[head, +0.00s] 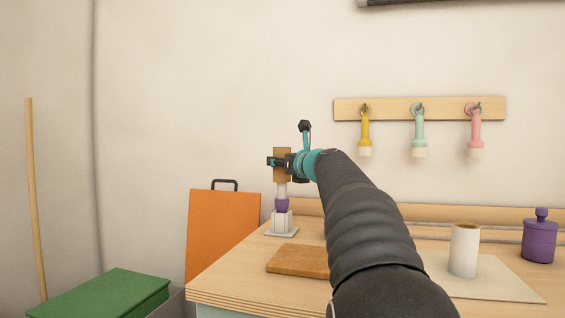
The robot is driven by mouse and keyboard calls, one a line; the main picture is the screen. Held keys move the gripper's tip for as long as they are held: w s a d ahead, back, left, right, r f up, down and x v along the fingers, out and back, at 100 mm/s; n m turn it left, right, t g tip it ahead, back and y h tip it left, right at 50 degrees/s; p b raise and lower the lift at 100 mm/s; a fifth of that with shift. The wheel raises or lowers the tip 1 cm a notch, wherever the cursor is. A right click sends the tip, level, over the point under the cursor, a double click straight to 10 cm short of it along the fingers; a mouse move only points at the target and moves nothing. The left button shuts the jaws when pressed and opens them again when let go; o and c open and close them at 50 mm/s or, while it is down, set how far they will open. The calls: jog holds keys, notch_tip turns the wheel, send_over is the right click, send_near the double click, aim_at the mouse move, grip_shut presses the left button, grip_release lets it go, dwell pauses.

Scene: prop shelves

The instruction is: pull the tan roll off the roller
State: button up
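The tan roll (282,151) stands upright at the top of the roller (282,190), near the table's far left corner. Below the roll, the roller shows a pale shaft, a purple part and a white holder on a flat grey base. My gripper (276,162), teal and black, is at the roll's height. A dark finger crosses in front of the roll's middle. The other finger is hidden or too small to make out, so I cannot tell whether the gripper is closed on the roll.
A brown board (298,261) lies on the table before the roller. A white roll (464,252) and purple jar (539,240) stand at right. Several coloured tools hang from a wall rail (390,103). An orange panel (222,235) and green box (100,297) are left.

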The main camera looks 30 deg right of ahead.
jog(key=shift+r+p, duration=2.45)
jog(key=shift+r, duration=0.35)
jog(key=shift+r, duration=0.15)
jog(key=shift+r, duration=1.15)
jog(key=shift+r, duration=0.1)
jog(key=shift+r, duration=1.9)
